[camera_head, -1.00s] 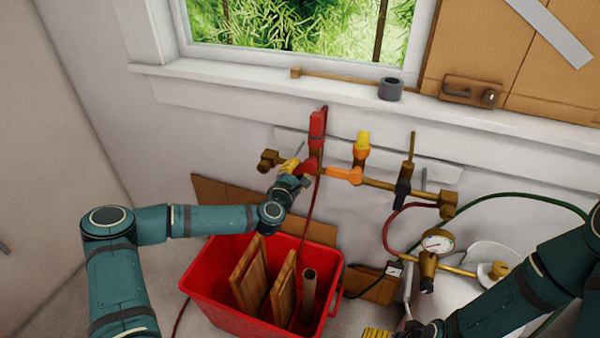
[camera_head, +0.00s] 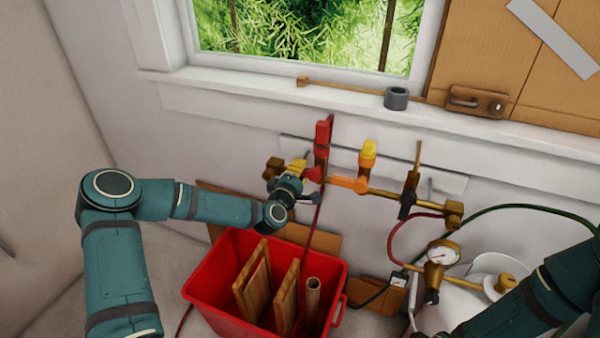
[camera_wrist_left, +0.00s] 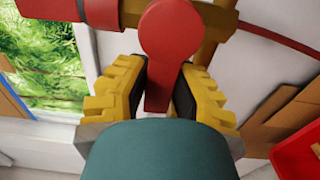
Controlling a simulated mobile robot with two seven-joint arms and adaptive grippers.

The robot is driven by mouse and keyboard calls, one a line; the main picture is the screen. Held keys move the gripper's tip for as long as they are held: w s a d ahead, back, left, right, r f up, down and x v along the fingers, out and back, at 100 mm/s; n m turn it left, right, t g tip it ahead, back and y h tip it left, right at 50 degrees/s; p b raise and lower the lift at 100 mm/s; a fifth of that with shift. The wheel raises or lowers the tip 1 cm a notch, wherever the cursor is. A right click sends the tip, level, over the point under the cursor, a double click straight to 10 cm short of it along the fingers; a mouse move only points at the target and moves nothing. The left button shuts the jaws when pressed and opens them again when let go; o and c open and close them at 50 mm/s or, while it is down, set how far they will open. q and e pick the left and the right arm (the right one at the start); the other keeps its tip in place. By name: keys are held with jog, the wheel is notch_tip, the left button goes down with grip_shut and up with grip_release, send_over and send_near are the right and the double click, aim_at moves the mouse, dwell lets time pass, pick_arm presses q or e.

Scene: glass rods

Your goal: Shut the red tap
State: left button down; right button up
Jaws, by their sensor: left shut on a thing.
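The red tap sits on the left part of a brass pipe manifold (camera_head: 336,181) on the wall below the window. Its red lever (camera_wrist_left: 165,45) lies between the yellow fingers of my left gripper (camera_wrist_left: 160,95) in the left wrist view. The gripper is shut on the lever, with the dark pads against its sides. In the head view my left gripper (camera_head: 297,172) is at the tap's left side and partly hides the lever. A red upright fitting (camera_head: 322,138) rises above the tap. My right gripper is outside the head view; only its arm shows at the lower right.
A red bin (camera_head: 215,282) with wooden boards stands below my left arm. A pressure gauge (camera_head: 442,254), hoses and a white tank (camera_head: 465,300) are at right.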

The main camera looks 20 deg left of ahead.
pick_arm(q)
jog(key=shift+w+r, duration=0.1)
jog(key=shift+r, duration=0.1)
jog(key=c, duration=0.8)
grip_release()
jog(key=shift+o, duration=0.2)
jog(key=shift+f, duration=0.1)
jog(key=shift+s, duration=0.25)
jog(key=s, duration=1.1)
jog(key=shift+s+a, duration=0.2)
jog(key=shift+s, duration=0.1)
